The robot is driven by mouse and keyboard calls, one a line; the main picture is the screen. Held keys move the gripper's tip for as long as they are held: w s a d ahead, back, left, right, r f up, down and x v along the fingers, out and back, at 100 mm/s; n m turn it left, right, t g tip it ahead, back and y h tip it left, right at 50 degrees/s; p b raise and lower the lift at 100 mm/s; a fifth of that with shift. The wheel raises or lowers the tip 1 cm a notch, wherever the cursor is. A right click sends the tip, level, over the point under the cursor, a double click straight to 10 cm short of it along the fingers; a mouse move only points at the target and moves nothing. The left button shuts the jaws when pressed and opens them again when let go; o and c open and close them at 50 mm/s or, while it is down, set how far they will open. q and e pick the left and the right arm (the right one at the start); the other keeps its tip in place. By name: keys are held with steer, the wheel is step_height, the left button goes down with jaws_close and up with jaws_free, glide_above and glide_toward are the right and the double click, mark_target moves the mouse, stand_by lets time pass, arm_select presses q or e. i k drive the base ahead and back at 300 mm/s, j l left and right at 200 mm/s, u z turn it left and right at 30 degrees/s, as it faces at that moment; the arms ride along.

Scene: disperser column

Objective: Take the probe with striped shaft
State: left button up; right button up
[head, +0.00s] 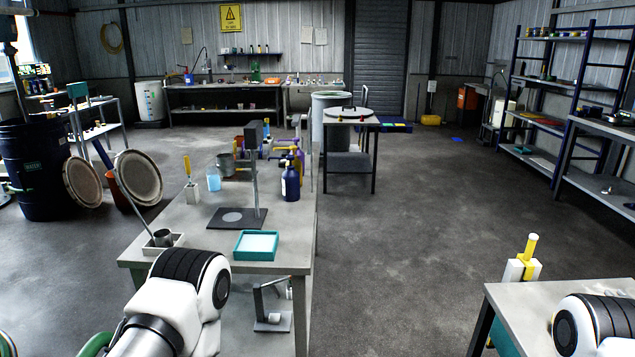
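No shaft with clear stripes can be made out. A yellow-handled tool (187,166) stands upright in a pale block (192,193) on the long bench, left of the disperser stand. A similar yellow-handled tool (532,245) stands in a white holder (514,271) at the corner of the right-hand table. A thin rod (133,202) leans up to the left from near a grey cup (163,238) in a white tray. Which of these is the probe I cannot tell. My arm links show at the bottom left and bottom right; neither gripper is in view.
The disperser stand (253,185) has a dark base on the long bench (200,222). A teal tray (256,245) sits at its near end, with a dark blue bottle (291,181) behind. The right table (535,300) is close by. Grey floor (420,220) between them is clear.

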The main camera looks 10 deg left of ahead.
mark_target(185, 157)
steer(key=i+l+u, duration=0.15)
steer(key=i+u, duration=0.25)
steer(key=i+l+u, duration=0.3)
steer(key=i+u, duration=0.15)
steer(key=i+l+u, duration=0.65)
steer(key=l+u, duration=0.2)
steer(key=i+j+z, duration=0.2)
steer(key=z, duration=0.25)
steer(key=j, duration=0.1)
